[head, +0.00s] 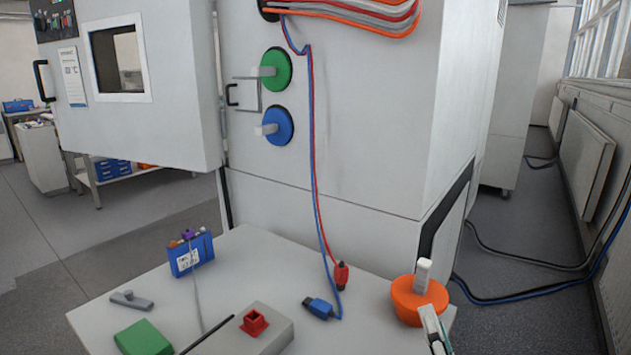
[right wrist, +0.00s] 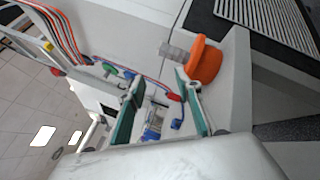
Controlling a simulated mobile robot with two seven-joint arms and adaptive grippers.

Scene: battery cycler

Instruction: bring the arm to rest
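My right gripper (head: 433,328) comes in at the bottom right of the head view, over the right front edge of the white table (head: 365,335). Only part of it shows there. In the right wrist view its two green-padded fingers (right wrist: 158,84) stand apart with nothing held between them. An orange round piece with a light grey handle (head: 408,300) is just behind the gripper on the table's right corner. It also shows in the right wrist view (right wrist: 205,65), beside one finger; I cannot tell whether they touch. My left gripper is in neither view.
A blue battery pack (head: 187,256), a grey handled part (head: 132,300), a green block (head: 143,339), a grey block with a red socket (head: 270,335), and blue (head: 319,307) and red (head: 341,275) cable plugs are on the table. The white cabinet (head: 385,120) rises behind; its door (head: 180,130) stands open.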

